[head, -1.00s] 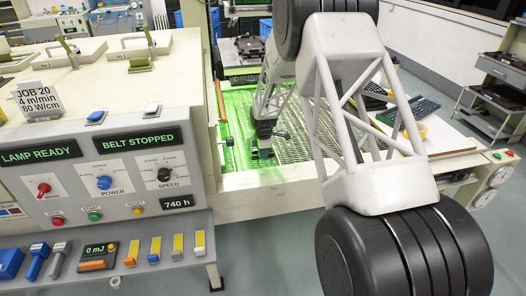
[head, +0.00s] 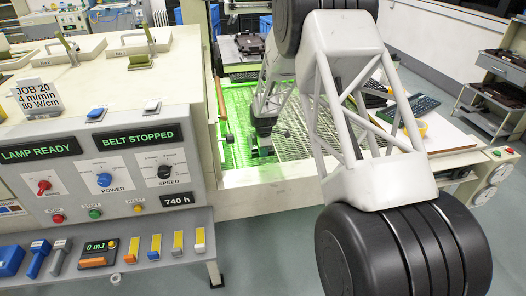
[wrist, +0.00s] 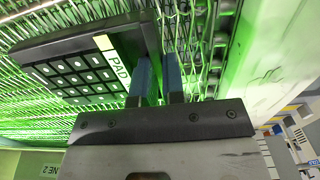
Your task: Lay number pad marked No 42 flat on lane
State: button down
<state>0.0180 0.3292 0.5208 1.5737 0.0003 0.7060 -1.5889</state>
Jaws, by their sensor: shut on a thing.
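A dark number pad (wrist: 82,78) with several black keys and a pale label ending in "PAD" shows in the wrist view; its number cannot be read. My gripper (wrist: 160,72) is shut on the pad's near right edge, with its blue fingertips on either side. The pad is over the green-lit mesh belt (wrist: 205,45); I cannot tell whether it touches the mesh. In the head view my gripper (head: 264,148) is low over the left part of the belt (head: 300,152), and the pad is too small or hidden to make out.
The machine housing with its control panel (head: 105,180) stands left of the belt and reads BELT STOPPED. A dark keyboard (head: 420,106) and a yellow roll (head: 418,128) are on the right side. A partly cut-off sign ending "NE 2" (wrist: 54,170) shows at the wrist view's lower left.

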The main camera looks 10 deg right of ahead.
jog(key=shift+f, duration=0.35)
dwell(0.4)
jog(key=c, duration=1.1)
grip_release()
jog(key=shift+r, duration=0.2)
jog(key=shift+r, duration=3.3)
jog(key=shift+r, duration=0.1)
